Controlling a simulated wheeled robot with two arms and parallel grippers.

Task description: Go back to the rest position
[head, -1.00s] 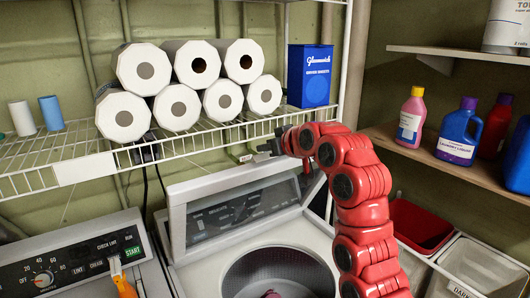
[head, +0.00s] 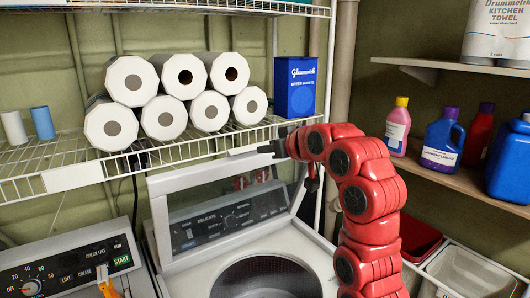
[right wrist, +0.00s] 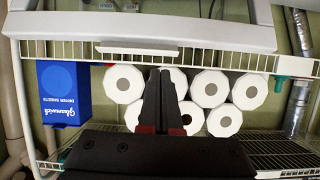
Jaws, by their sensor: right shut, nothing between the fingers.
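My right arm, red with dark joints, reaches up from the lower right in the head view. Its black gripper (head: 264,150) is at the front edge of the wire shelf (head: 75,178), below the blue dryer sheets box (head: 295,87). In the right wrist view its two black fingers (right wrist: 160,78) are together with nothing between them. They overlap the white paper rolls (right wrist: 205,90) in that picture; whether they touch the shelf I cannot tell. My left gripper is in neither view.
A washer with an open round tub (head: 265,280) stands below the shelf. Left of it is another control panel (head: 70,270) with an orange-handled item (head: 108,287). Detergent bottles (head: 440,140) line the right shelf, above bins (head: 470,270). Open air lies before the washer panel.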

